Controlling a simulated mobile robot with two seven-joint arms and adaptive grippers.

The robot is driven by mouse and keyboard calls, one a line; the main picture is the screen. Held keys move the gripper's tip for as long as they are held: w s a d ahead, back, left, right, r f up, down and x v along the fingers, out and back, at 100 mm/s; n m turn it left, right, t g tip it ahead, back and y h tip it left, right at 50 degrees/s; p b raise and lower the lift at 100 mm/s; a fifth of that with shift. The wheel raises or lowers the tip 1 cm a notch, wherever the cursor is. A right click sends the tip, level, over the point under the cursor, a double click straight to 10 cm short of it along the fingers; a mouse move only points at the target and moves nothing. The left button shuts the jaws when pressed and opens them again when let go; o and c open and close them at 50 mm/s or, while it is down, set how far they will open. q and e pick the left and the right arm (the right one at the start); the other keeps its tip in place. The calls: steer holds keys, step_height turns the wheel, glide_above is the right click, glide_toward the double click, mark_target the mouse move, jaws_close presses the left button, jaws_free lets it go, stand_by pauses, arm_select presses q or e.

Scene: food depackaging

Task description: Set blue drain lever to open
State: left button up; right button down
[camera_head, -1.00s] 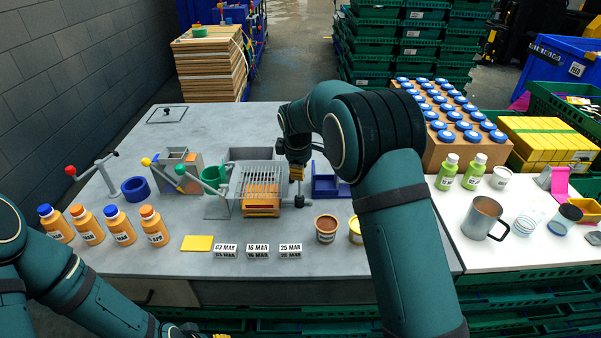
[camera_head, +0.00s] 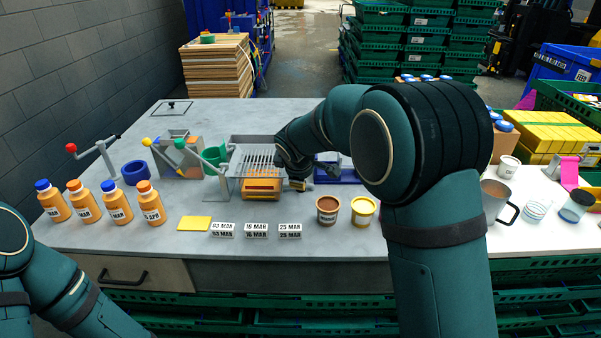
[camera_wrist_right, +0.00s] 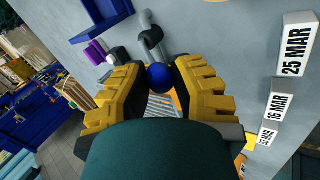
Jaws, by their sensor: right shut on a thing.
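The drain lever's blue ball knob (camera_wrist_right: 159,77) sits between the two yellow-padded fingers of my right gripper (camera_wrist_right: 160,82), which is shut on it. The lever's grey arm (camera_wrist_right: 151,38) runs up from the knob in the right wrist view. In the head view my right gripper (camera_head: 297,185) is low over the table, just right of the slotted rack (camera_head: 258,160) with the orange block under it. The knob is hidden there by my gripper and arm. My left arm shows at lower left, but its gripper is out of the picture.
Two small tubs (camera_head: 328,209) and several date blocks (camera_head: 256,230) stand in front of the gripper. A blue tray (camera_head: 346,175) lies to its right, partly behind my arm. Orange bottles (camera_head: 118,203) stand at left. The front middle of the table (camera_head: 300,255) is clear.

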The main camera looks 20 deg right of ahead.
steer(key=shift+s+f, duration=0.25)
stand_by(0.3)
steer(key=c, duration=0.7)
jaws_free()
steer(key=shift+c, duration=0.2)
steer(key=shift+a+r, duration=0.1)
steer(key=v, duration=1.1)
steer(key=shift+s+r, duration=0.25)
steer(key=shift+r, duration=0.1)
steer(key=shift+a, duration=0.1)
